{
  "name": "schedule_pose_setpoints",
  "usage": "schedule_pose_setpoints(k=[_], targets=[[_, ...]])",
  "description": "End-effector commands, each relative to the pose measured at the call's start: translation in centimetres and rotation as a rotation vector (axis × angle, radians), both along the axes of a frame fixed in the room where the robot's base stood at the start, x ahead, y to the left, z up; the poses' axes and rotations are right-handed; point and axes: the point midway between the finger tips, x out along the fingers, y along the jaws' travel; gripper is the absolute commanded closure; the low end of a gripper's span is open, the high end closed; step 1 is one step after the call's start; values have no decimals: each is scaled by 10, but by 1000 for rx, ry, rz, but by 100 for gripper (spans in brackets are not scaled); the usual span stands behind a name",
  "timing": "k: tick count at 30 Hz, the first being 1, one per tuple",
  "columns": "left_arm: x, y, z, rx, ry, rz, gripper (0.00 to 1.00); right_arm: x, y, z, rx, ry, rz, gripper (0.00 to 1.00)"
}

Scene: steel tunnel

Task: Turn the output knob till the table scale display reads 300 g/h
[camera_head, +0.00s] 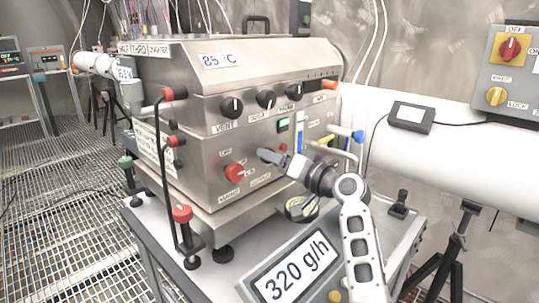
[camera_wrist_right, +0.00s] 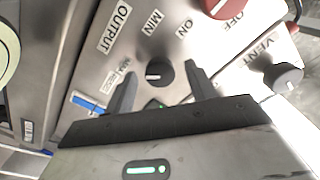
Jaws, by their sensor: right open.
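The table scale display (camera_head: 293,268) at the table's front reads 320 g/h. My right gripper (camera_head: 270,156) is open at the front of the steel machine, right of a red knob. In the right wrist view, a small black knob (camera_wrist_right: 157,73) with a white mark, beside the OUTPUT label (camera_wrist_right: 115,29), shows between and beyond the spread fingers of my gripper (camera_wrist_right: 158,82). I cannot tell whether the fingers touch it. In the head view the gripper hides this knob. My left gripper is not in view.
The red knob (camera_head: 234,173) is close left of the gripper; it also shows in the wrist view (camera_wrist_right: 228,6). The black VENT knob (camera_head: 231,107) and other black knobs sit above. A round dish (camera_head: 300,208) is below the gripper. A post with a red cap (camera_head: 182,213) stands front left.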

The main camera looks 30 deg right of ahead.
Motion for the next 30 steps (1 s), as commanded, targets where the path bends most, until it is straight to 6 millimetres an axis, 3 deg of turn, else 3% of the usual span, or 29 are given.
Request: schedule_pose_setpoints(k=[6,15,16,21,30], targets=[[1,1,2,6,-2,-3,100,19,6,0,0,0,-1,44],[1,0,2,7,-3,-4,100,21,7,-1,0,0,-1,44],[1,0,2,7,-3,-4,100,21,7,-1,0,0,-1,47],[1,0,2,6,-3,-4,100,21,7,-1,0,0,-1,89],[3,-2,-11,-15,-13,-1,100,21,5,-4,-101,-35,-2,89]])
